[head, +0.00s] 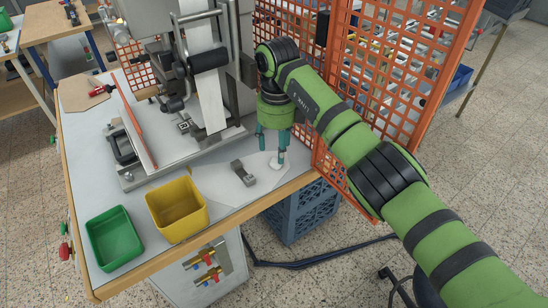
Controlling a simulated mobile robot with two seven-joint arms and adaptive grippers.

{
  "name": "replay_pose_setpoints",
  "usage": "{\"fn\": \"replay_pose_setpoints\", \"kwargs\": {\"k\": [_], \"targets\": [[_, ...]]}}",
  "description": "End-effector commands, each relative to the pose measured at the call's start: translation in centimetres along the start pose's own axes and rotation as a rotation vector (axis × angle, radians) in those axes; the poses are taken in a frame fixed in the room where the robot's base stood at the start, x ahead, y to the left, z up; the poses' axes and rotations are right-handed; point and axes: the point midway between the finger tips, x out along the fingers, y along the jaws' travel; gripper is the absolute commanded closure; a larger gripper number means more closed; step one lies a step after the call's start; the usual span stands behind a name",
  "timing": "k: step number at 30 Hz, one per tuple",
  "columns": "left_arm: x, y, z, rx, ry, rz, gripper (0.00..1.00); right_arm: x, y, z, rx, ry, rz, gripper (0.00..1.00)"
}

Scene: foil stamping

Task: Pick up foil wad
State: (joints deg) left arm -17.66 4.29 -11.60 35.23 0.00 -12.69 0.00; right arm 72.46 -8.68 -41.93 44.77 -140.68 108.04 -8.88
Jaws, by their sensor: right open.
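A small pale lump (276,164), which looks like the foil wad, lies on the light worktop (225,200) near its right edge. My right gripper (271,150) points down just above it, with its teal fingers apart. One finger is close beside or in front of the lump. I cannot tell whether they touch. My left gripper is not in view.
A grey metal bracket (243,173) lies left of the pale lump. A yellow bin (176,210) and a green bin (114,238) stand at the front. The stamping machine (160,160) stands behind, and an orange mesh guard (385,75) rises at the right. A blue crate (302,211) is below.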

Motion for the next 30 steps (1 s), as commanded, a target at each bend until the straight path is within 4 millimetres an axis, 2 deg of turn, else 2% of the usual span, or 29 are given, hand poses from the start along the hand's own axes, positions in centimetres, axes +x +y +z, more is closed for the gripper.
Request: {"fn": "replay_pose_setpoints", "kwargs": {"k": [3, 9, 17, 18, 23, 30], "targets": [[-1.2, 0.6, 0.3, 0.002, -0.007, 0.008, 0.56, 1.8, 0.1, -0.1, -0.001, 0.003, 0.006, 0.44], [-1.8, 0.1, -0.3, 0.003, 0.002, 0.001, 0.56, 4.2, 0.1, 0.0, -0.002, 0.0, 0.003, 0.44], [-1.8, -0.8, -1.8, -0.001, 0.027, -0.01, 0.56, 4.6, 0.1, 0.0, -0.001, 0.0, 0.001, 0.44], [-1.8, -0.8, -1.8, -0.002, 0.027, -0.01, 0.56, 4.6, 0.1, 0.0, -0.001, 0.0, 0.001, 0.55], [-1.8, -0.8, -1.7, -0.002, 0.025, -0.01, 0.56, 4.5, 0.0, 0.0, -0.001, 0.0, 0.001, 0.8], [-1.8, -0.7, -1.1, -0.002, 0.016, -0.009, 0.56, 4.5, 0.0, 0.0, -0.001, 0.0, 0.001, 0.81]]}}
